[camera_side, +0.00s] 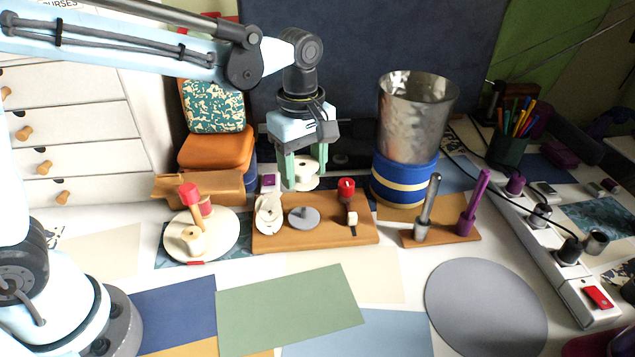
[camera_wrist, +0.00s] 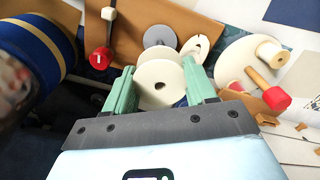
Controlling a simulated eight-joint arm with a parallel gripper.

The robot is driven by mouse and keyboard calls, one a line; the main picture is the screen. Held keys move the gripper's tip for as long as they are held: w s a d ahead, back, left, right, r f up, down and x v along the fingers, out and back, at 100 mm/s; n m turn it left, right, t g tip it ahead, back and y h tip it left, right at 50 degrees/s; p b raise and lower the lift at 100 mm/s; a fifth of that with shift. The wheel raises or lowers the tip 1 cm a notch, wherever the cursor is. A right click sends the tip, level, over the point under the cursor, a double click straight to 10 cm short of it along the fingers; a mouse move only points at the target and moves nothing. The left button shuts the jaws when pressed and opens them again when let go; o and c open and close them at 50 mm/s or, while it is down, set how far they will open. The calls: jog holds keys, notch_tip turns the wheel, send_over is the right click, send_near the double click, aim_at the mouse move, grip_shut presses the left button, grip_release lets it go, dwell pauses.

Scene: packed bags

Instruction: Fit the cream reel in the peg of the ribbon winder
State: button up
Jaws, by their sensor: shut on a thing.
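My gripper (camera_side: 306,178) is shut on the cream reel (camera_side: 307,167), which hangs upright between its green fingers above the back of the ribbon winder. In the wrist view, the reel (camera_wrist: 160,88) sits between the fingertips (camera_wrist: 158,76), its round flange and centre hole showing. The ribbon winder (camera_side: 268,243) is a brown board bearing a grey disc (camera_side: 304,221) with a short peg, a cream part at its left and a red-knobbed post at its right. The grey disc also shows in the wrist view (camera_wrist: 159,36), beyond the reel. The reel is apart from the peg.
A round cream stand (camera_side: 225,241) with a red-topped post and small reels is at left. A metal can on a blue tin (camera_side: 403,181) stands close at right. A board with two upright rods (camera_side: 440,239) is farther right. Flat sheets cover the front.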

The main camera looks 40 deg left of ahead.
aim_at(304, 210)
jog(key=shift+w+a, duration=0.1)
dwell(0.3)
jog(key=shift+f, duration=2.95)
jog(key=shift+f, duration=1.65)
jog(key=o, duration=1.1)
notch_tip(304, 210, up, 12)
jog(key=shift+r, duration=0.1)
